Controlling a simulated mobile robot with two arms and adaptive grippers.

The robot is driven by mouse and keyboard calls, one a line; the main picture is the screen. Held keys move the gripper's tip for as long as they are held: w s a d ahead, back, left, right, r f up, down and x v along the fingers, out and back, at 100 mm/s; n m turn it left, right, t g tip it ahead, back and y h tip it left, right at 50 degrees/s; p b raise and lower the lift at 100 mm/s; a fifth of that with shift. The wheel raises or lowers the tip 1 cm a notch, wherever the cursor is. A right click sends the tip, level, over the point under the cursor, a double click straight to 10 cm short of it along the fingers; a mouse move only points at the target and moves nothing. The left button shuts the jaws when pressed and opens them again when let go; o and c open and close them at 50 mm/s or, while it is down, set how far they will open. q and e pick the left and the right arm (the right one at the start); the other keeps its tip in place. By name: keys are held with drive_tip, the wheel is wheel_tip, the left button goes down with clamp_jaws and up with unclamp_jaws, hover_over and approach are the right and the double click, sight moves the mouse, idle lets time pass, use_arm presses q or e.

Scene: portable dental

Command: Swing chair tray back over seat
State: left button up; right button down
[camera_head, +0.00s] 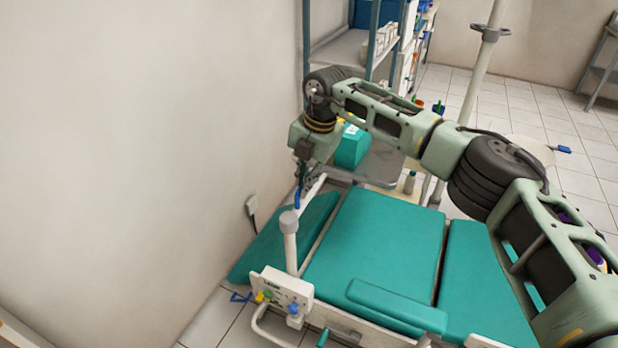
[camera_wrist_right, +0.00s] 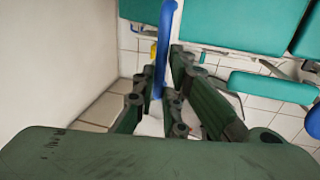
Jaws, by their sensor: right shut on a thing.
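The dental chair has a teal seat (camera_head: 375,245) running across the lower middle of the head view. A white post (camera_head: 290,245) rises by its left end, from a white control panel (camera_head: 282,288). My right gripper (camera_head: 299,180) points down above the post, shut on a blue handle (camera_head: 297,198). In the right wrist view the blue handle (camera_wrist_right: 166,28) runs between the fingers of my right gripper (camera_wrist_right: 163,68). How the handle joins the tray is hidden, and I cannot clearly make out the chair tray. My left gripper is out of view.
A plain wall (camera_head: 120,130) stands close on the left. Behind the chair are a grey shelf (camera_head: 378,168) with a teal box (camera_head: 352,147) and a rack. A pole (camera_head: 482,65) stands behind my right arm. Tiled floor at the upper right is mostly clear.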

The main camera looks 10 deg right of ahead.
drive_tip(key=shift+w+r, duration=0.15)
drive_tip(key=shift+r, duration=0.05)
drive_tip(key=c, duration=1.8)
unclamp_jaws()
drive_tip(key=shift+f, duration=0.1)
drive_tip(key=shift+c, duration=0.2)
wheel_tip(320, 180, up, 12)
drive_tip(key=s+d, duration=0.1)
drive_tip(key=d, duration=0.1)
drive_tip(key=shift+s+f, duration=0.15)
drive_tip(key=shift+s, duration=0.1)
